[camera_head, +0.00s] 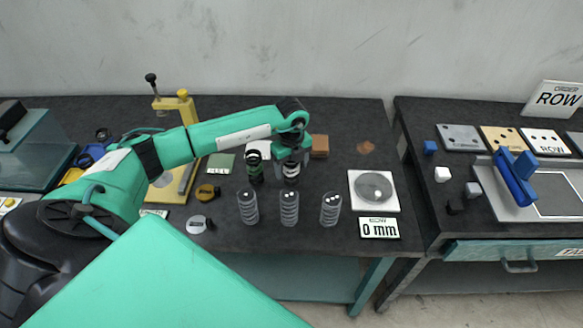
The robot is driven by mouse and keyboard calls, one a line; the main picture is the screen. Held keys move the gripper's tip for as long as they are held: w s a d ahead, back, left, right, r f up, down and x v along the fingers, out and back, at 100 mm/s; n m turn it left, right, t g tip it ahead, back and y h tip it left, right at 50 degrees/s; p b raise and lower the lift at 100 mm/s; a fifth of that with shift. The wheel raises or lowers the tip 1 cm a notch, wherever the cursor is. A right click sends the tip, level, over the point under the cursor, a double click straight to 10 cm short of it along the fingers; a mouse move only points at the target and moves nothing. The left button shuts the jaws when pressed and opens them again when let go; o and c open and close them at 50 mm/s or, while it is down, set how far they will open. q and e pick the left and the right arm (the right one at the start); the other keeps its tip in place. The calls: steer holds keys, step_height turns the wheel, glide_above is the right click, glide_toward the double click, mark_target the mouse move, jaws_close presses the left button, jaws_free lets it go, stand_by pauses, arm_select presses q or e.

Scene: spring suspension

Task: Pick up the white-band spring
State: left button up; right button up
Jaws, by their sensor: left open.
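The white-band spring (291,174) is a dark upright cylinder with a pale band, standing near the middle of the black bench. My left gripper (290,158) is open and points down at its top. The wrist hides part of that area, and I cannot tell whether the fingers touch the spring. My right gripper is not in view.
Three clear ribbed cylinders (289,208) stand in a row in front. To the right are a white scale with a round plate (374,187) and a "0 mm" display (379,228). A yellow stand (187,110) rises behind my left arm. A second bench holds a tray (550,210).

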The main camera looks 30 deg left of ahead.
arm_select(q)
steer(key=c, duration=1.2)
steer(key=shift+r, duration=0.1)
